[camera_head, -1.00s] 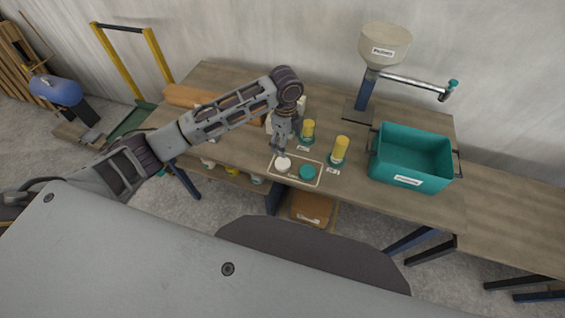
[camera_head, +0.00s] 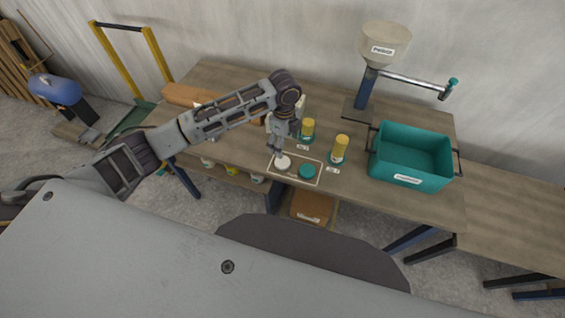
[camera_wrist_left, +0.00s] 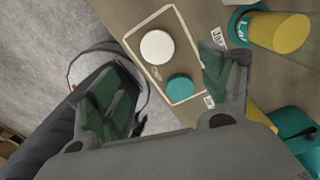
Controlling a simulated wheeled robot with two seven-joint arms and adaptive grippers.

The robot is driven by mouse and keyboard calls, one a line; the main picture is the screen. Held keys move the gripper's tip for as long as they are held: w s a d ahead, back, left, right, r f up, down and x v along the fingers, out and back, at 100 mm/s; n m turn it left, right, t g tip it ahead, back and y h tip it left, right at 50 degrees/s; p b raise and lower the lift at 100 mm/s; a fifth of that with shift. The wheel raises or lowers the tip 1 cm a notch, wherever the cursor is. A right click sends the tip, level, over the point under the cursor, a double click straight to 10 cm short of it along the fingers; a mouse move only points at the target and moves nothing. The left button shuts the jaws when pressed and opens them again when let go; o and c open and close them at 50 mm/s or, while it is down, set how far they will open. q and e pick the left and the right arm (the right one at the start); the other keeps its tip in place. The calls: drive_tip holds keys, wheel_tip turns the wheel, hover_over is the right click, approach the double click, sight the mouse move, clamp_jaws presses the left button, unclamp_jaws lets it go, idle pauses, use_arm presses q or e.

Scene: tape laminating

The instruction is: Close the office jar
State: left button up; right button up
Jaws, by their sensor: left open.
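A white round lid (camera_head: 283,162) and a teal round lid (camera_head: 307,171) lie inside a white-outlined rectangle near the table's front edge. They also show in the left wrist view, the white lid (camera_wrist_left: 157,46) and the teal lid (camera_wrist_left: 180,88). Two yellow jars with teal bases stand behind and to the right, the rear jar (camera_head: 308,127) and the front jar (camera_head: 341,147). Their labels are too small to read surely. My left gripper (camera_head: 277,152) is open and empty, just above the white lid. In the left wrist view its fingers (camera_wrist_left: 165,92) are spread wide. My right gripper is not in view.
A teal bin (camera_head: 411,180) stands on the right of the table, with a hopper (camera_head: 385,45) on a post behind it. Bare wood (camera_head: 390,202) shows along the front.

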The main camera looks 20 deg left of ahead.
use_arm(q)
hover_over(283, 162)
drive_tip(key=f, duration=0.5)
drive_tip(key=shift+w+d+f, duration=0.1)
drive_tip(key=shift+w+f, duration=0.15)
drive_tip(key=shift+f, duration=0.1)
drive_tip(key=shift+s+f, duration=0.2)
drive_tip(key=shift+f, duration=2.4)
drive_tip(key=shift+c, duration=0.2)
drive_tip(key=c, duration=0.8)
